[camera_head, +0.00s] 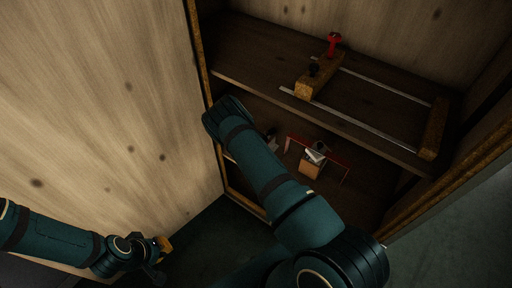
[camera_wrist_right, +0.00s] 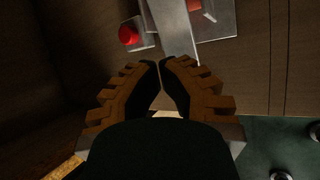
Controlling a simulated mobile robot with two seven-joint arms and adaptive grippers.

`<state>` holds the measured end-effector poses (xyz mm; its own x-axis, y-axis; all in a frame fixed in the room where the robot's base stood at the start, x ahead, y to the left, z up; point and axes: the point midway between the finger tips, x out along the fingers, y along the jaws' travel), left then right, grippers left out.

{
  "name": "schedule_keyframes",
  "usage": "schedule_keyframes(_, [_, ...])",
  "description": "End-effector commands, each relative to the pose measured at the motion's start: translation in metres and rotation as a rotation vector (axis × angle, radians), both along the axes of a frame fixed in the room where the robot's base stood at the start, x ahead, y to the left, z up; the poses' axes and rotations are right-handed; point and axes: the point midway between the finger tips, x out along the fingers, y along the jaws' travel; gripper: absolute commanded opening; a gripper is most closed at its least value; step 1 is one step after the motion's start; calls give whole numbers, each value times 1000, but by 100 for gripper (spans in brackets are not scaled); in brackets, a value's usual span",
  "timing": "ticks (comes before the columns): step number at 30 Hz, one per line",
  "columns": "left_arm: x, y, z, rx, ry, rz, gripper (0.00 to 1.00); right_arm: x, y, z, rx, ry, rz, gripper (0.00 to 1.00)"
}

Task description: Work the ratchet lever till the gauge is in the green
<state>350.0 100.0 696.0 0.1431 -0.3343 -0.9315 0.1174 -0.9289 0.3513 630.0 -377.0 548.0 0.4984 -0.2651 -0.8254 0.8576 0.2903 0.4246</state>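In the right wrist view, a flat grey metal bar (camera_wrist_right: 174,28), seemingly the ratchet lever, runs down to the fingertips of my right gripper (camera_wrist_right: 160,63). The fingers are drawn close together, with a thin gap and nothing clearly held. The bar's lower end is partly hidden behind the right-hand finger. In the head view my right arm reaches into the lower bay and hides its own gripper. My left gripper (camera_head: 160,248) is low at the left, outside the cabinet and away from the shelves; its opening is too small to judge. I cannot make out a gauge.
A red round knob (camera_wrist_right: 128,35) sits on a grey plate left of the bar. The lower bay holds a thin red frame (camera_head: 334,160) and an orange-brown block (camera_head: 309,168). The upper shelf (camera_head: 255,62) carries wooden blocks, rails and a red handle (camera_head: 333,42). A wooden panel (camera_head: 90,100) stands left.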

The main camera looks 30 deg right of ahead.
Motion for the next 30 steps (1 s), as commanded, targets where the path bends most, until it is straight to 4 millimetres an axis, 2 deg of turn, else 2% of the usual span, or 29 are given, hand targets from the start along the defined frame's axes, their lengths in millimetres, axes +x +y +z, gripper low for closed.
schedule_keyframes(1, [0,0,2,0,0,0,0,-1,7,-1,10,5,6,0])
schedule_keyframes(21, [0,0,24,0,0,0,0,1,5,37,7,1,4,0])
schedule_keyframes(30, [0,0,24,0,0,0,0,1,3,38,5,1,1,0])
